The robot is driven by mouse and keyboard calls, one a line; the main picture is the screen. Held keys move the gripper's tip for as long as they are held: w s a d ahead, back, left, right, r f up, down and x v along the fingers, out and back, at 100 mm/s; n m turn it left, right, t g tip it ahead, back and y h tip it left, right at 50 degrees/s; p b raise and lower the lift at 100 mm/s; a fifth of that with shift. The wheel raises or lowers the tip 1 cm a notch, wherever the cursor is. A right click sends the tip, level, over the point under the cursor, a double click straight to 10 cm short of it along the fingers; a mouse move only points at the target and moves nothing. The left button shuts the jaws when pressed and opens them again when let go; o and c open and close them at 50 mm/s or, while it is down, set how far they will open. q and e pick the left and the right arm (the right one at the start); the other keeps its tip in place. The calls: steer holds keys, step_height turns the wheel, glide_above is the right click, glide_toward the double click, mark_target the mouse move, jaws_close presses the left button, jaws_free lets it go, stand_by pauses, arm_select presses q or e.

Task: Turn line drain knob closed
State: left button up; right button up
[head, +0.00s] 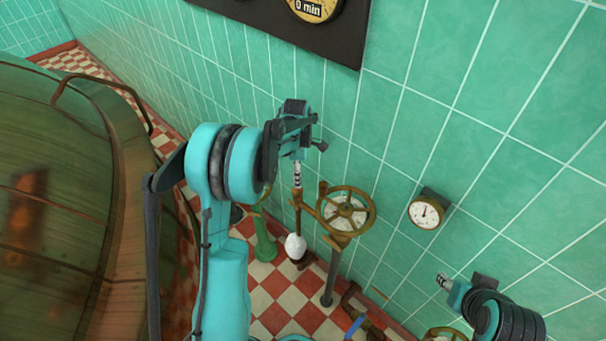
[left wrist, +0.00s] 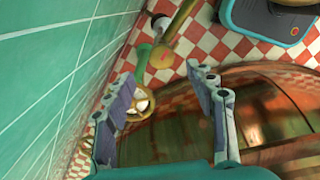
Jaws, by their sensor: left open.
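A brass handwheel (head: 346,212) with spokes stands on a dark post in the head view; no label shows which fitting is the line drain knob. My left gripper (head: 308,132) is above and left of this wheel, near the tiled wall, and apart from it. In the left wrist view my left gripper (left wrist: 163,80) has its two fingers spread with nothing held. A brass ring with a pale centre (left wrist: 142,103) shows beyond them, partly hidden by one finger. My right gripper (head: 444,282) is at the lower right; its jaw opening is too small to judge.
A round gauge (head: 426,212) is on the green tiled wall. A large copper kettle (head: 55,200) fills the left side. A brass rod with a white bulb (head: 295,246) and a green pedestal (head: 264,240) stand near the wheel. A blue handle (head: 355,327) and another brass wheel (head: 445,334) are low down.

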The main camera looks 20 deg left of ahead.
mark_target(298, 191)
arm_select(q)
step_height(298, 191, down, 7)
steer(key=shift+s+f+b, duration=0.1)
steer(key=shift+s+b, duration=0.05)
steer(key=shift+b, duration=1.05)
steer(key=c, duration=1.2)
